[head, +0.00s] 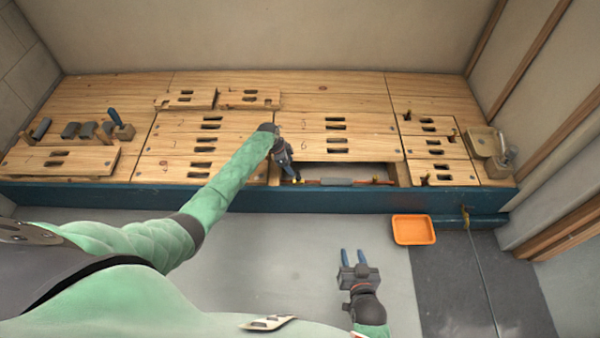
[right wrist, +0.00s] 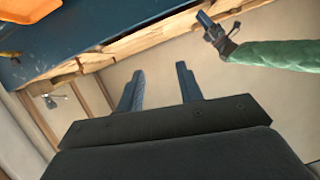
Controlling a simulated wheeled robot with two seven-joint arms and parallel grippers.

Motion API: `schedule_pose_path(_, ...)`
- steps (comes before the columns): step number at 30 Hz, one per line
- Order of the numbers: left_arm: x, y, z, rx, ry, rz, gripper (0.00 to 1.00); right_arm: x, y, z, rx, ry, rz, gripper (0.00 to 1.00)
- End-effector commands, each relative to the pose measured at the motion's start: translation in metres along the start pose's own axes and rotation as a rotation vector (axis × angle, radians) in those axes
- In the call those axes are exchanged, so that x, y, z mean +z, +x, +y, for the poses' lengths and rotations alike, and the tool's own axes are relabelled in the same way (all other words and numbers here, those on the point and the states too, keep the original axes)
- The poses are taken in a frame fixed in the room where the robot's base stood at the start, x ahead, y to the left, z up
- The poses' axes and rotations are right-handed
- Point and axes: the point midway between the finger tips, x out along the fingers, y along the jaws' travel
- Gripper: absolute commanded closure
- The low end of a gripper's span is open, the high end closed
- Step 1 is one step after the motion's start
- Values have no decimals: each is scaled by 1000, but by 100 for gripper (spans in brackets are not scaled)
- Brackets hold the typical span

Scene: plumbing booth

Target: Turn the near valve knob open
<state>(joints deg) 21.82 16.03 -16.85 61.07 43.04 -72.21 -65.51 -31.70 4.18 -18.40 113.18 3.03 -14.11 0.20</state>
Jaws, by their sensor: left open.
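A small yellow piece (head: 299,181), which looks like a valve knob, shows at the left end of the copper pipe (head: 312,182) in the open floor slot. My left gripper (head: 294,177) points down into this slot, right beside the yellow piece. Its fingers are open, and I cannot tell whether they touch the knob or stand around it. The left gripper also shows in the right wrist view (right wrist: 207,22). My right gripper (head: 352,252) is open and empty, over the grey floor in front of the platform; its two blue fingers show apart in the right wrist view (right wrist: 160,85).
A grey sleeve (head: 336,182) sits on the pipe. Slotted wooden panels (head: 337,122) cover the platform around the slot. A blue beam (head: 230,200) forms its front edge. An orange tray (head: 413,230) lies at the right, near a yellow fitting (head: 466,214). Tools (head: 119,124) stand at the left.

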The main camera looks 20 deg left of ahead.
Motion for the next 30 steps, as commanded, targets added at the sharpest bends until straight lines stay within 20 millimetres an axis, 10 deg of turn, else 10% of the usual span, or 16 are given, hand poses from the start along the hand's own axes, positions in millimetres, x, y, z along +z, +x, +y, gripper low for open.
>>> schedule_pose_path(11, -1, 6, -2, -10, 135, 3, 40, -18, 1, 0, -1, -3, 71, 64)
schedule_pose_path(30, -1, 52, -2, -10, 132, 2, 40, -126, -8, -9, -16, -39, 395, 64)
